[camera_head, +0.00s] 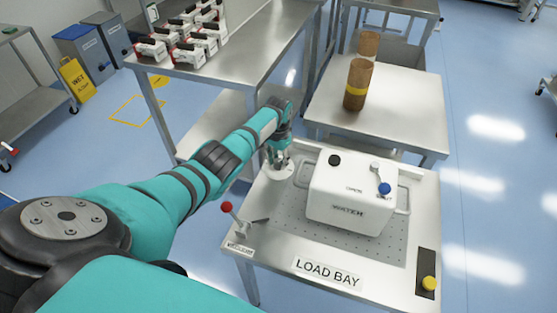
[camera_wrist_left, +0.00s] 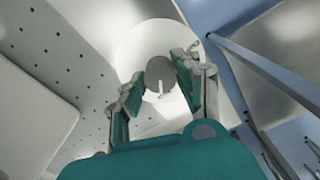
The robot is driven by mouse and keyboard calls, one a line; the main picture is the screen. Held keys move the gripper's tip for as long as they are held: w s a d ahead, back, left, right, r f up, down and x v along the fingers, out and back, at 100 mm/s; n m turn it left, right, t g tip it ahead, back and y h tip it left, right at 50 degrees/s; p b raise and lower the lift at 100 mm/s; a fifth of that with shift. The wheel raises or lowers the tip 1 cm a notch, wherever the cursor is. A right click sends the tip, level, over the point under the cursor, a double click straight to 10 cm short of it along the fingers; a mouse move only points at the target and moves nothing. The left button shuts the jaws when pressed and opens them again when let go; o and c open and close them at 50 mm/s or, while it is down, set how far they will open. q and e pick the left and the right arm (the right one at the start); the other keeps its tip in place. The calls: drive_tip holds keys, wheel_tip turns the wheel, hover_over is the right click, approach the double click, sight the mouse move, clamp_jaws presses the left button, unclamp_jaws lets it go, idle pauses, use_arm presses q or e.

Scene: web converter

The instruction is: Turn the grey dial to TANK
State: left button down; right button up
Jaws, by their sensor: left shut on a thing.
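The grey dial (camera_wrist_left: 161,72) shows in the left wrist view between the fingers of my left gripper (camera_wrist_left: 158,82). It has a pale line on its face pointing toward the bottom of the picture. It sits on a round white plate (camera_wrist_left: 135,45), which shows in the head view (camera_head: 278,177) at the back left corner of the LOAD BAY table. My left gripper (camera_head: 277,160) reaches down there, shut on the dial. In the head view the gripper hides the dial, and no TANK mark is readable in either view. My right gripper is not in view.
A white box marked WATER (camera_head: 345,209) with knobs stands right of the dial on the table (camera_head: 283,247). A red-knobbed lever (camera_head: 228,208) is at the front left, a yellow button (camera_head: 429,284) at the front right. Brown rolls (camera_head: 357,92) stand on a table behind.

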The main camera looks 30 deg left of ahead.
use_arm(q)
drive_tip(key=m, duration=0.6)
drive_tip(key=shift+r, duration=0.1)
drive_tip(key=m+b, duration=0.1)
drive_tip(key=m, duration=0.4)
drive_tip(key=shift+w, duration=0.1)
drive_tip(key=shift+m, duration=0.4)
drive_tip(key=c, duration=1.1)
unclamp_jaws()
drive_tip(key=shift+r, duration=0.1)
drive_tip(key=shift+o, duration=0.8)
drive_tip(key=shift+r, duration=0.1)
drive_tip(key=shift+f, duration=0.2)
drive_tip(key=shift+r, duration=0.1)
